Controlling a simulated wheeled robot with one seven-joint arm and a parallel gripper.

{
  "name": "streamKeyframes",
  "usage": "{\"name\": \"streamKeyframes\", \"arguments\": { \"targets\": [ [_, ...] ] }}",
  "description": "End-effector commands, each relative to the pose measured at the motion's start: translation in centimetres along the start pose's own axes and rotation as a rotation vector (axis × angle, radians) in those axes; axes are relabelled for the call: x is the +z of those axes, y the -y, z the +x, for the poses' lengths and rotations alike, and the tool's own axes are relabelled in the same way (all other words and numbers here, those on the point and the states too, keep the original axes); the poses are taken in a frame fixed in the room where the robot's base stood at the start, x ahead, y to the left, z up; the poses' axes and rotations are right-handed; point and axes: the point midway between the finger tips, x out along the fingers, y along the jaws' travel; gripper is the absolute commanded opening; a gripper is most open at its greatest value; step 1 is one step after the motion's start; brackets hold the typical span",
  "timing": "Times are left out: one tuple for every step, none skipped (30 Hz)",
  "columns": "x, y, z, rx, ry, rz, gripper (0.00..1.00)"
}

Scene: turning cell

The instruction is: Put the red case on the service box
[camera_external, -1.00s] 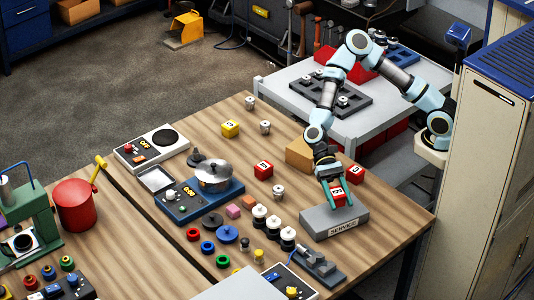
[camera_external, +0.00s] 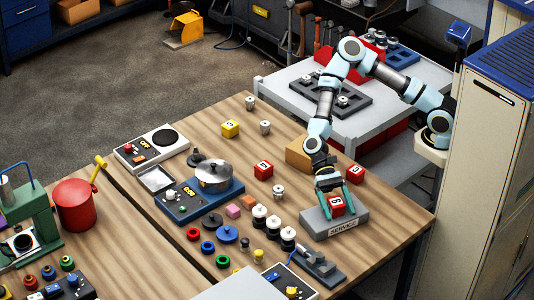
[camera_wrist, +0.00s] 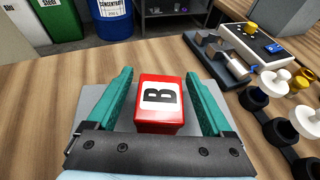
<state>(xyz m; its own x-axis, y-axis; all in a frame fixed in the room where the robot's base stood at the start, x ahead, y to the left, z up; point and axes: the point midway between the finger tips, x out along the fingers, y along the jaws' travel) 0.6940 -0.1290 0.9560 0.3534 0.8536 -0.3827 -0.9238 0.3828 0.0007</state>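The red case (camera_external: 337,206), with a white label marked B, appears to rest upright on top of the grey service box (camera_external: 316,226). My gripper (camera_external: 337,202) is above the box with its two green fingers on either side of the case. In the wrist view the case (camera_wrist: 160,100) stands between the fingers (camera_wrist: 161,95), with a visible gap on each side, so my gripper is open. The grey top of the service box (camera_wrist: 92,98) shows around the case. The underside of the case is hidden.
Other red cases stand at the table's middle (camera_external: 263,170) and right edge (camera_external: 355,174). A cardboard-coloured block (camera_external: 298,153) is behind my gripper. White-topped black knobs (camera_external: 273,223) and a grey vise-like fixture (camera_external: 320,264) are left and in front of the box.

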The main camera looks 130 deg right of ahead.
Motion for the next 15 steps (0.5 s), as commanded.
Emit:
{"name": "streamKeyframes", "arguments": {
  "targets": [
    [0.0,0.0,0.0,0.0,0.0,0.0,0.85],
    [0.0,0.0,0.0,0.0,0.0,0.0,0.85],
    [0.0,0.0,0.0,0.0,0.0,0.0,0.85],
    [0.0,0.0,0.0,0.0,0.0,0.0,0.85],
    [0.0,0.0,0.0,0.0,0.0,0.0,0.85],
    [0.1,0.0,0.0,0.0,0.0,0.0,0.85],
    [0.2,0.0,-0.1,0.0,0.0,-0.001,0.85],
    [0.3,0.0,-0.1,0.0,0.0,-0.001,0.85],
    [0.2,0.1,-0.5,-0.002,-0.001,-0.001,0.85],
    [0.2,0.1,-0.8,-0.003,-0.002,-0.001,0.85],
    [0.1,0.1,-1.2,-0.003,-0.002,-0.001,0.85],
    [0.1,0.1,-1.8,-0.004,-0.003,-0.001,0.85],
    [0.1,0.1,-2.4,-0.005,-0.003,-0.002,0.85],
    [0.0,0.1,-3.0,-0.004,-0.003,-0.002,0.85],
    [0.0,0.1,-3.8,-0.005,-0.003,-0.002,0.85]
  ]
}}
